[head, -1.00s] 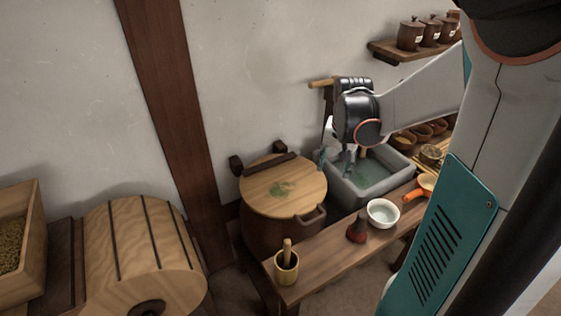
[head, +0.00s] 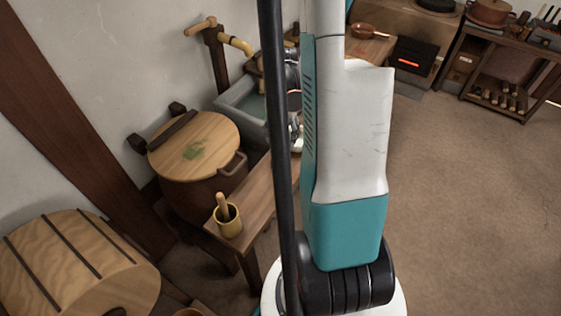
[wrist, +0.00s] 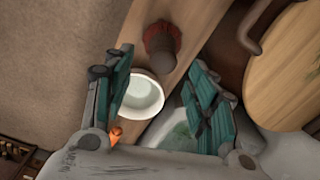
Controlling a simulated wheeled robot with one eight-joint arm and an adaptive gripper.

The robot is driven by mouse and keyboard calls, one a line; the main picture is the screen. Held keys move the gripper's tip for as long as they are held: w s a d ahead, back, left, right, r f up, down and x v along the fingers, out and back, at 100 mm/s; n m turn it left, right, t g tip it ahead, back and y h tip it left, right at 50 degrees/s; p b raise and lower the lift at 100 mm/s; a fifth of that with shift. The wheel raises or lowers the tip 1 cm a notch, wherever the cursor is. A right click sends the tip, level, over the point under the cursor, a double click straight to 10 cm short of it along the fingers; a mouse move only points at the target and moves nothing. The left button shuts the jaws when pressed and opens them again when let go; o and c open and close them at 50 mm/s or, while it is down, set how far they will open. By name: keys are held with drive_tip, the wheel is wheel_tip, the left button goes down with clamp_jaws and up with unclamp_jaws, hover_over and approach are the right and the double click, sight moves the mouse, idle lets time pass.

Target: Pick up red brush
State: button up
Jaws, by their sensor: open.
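The red brush (wrist: 162,40), dark red with a rounded brown end, stands on the wooden bench at the top middle of the wrist view. My gripper (wrist: 160,58) is open, with its two teal-padded fingers spread apart and nothing held. In that picture the brush lies just beyond the fingertips, between their lines and apart from both fingers. In the head view my arm hides the brush and most of my gripper.
A white bowl (wrist: 146,94) stands beside the brush, with an orange item (wrist: 116,132) near it. The bench (head: 257,198) carries a yellow mortar with pestle (head: 228,224). A lidded tub (head: 200,180) and grey sink (head: 231,101) stand behind. Open floor (head: 460,200) lies right.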

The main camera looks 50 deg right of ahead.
sight(281, 144)
drive_tip(key=shift+w+f+b, duration=0.15)
drive_tip(key=shift+f+b, duration=0.5)
drive_tip(key=shift+f, duration=0.75)
drive_tip(key=shift+w+f+b, duration=0.1)
drive_tip(key=shift+f+b, duration=0.55)
drive_tip(key=shift+f, duration=0.7)
drive_tip(key=shift+r, duration=0.1)
clamp_jaws()
